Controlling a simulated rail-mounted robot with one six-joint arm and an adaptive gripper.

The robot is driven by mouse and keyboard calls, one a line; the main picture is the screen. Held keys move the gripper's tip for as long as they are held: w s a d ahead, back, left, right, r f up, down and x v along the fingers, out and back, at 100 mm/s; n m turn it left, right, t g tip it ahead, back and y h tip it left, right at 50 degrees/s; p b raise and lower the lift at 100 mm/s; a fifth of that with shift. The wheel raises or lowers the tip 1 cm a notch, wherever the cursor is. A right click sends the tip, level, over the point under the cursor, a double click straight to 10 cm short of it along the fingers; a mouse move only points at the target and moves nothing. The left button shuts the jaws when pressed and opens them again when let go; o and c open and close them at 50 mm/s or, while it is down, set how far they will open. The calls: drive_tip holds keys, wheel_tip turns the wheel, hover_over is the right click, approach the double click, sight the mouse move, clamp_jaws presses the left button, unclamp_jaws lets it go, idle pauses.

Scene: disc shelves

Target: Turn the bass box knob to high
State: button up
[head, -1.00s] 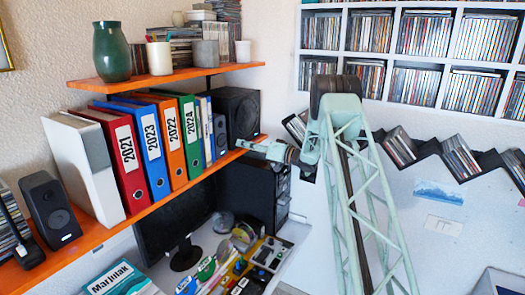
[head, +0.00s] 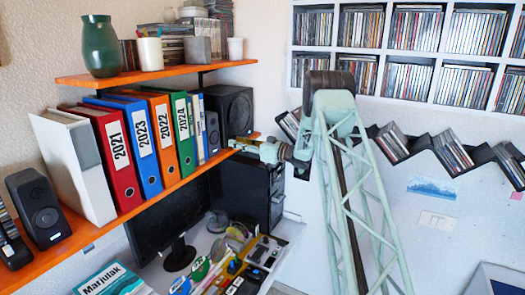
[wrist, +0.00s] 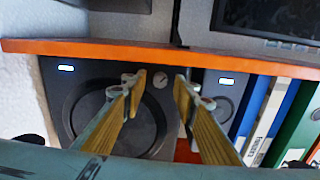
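The bass box (head: 236,105) is the large black speaker at the right end of the orange shelf, beside the 2024 binder and a smaller speaker. In the wrist view the bass box (wrist: 84,96) appears upside down, with a blue light and a big round cone. A small round knob (wrist: 160,80) with a pale mark shows on its front. My gripper (wrist: 160,84) is open and empty, with one yellow-padded finger on each side of the knob in the picture. In the head view my gripper (head: 236,144) is near the box's lower front. I cannot tell whether the fingers touch the knob.
The orange shelf (head: 62,252) runs close to my gripper and holds several binders and a small speaker (head: 213,132). The small speaker (wrist: 222,95) is right of the fingers in the wrist view. A monitor (head: 160,222) and black computer case (head: 250,190) stand below.

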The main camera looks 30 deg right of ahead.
drive_tip(key=s+d+n+b, duration=0.3)
drive_tip(key=s+d+n, duration=0.2)
drive_tip(key=s, duration=0.7)
drive_tip(key=shift+d+n, duration=0.3)
drive_tip(key=shift+d, duration=0.55)
idle(0.4)
drive_tip(key=shift+f+m+b, duration=0.25)
drive_tip(key=shift+m+b, duration=0.15)
drive_tip(key=shift+b, duration=1.1)
drive_tip(key=shift+r+b, duration=0.15)
drive_tip(key=shift+b, duration=0.25)
drive_tip(key=shift+w+a, duration=0.1)
drive_tip(key=shift+w, duration=0.05)
drive_tip(key=p+x, duration=0.1)
drive_tip(key=x, duration=1.2)
drive_tip(key=shift+w, duration=0.2)
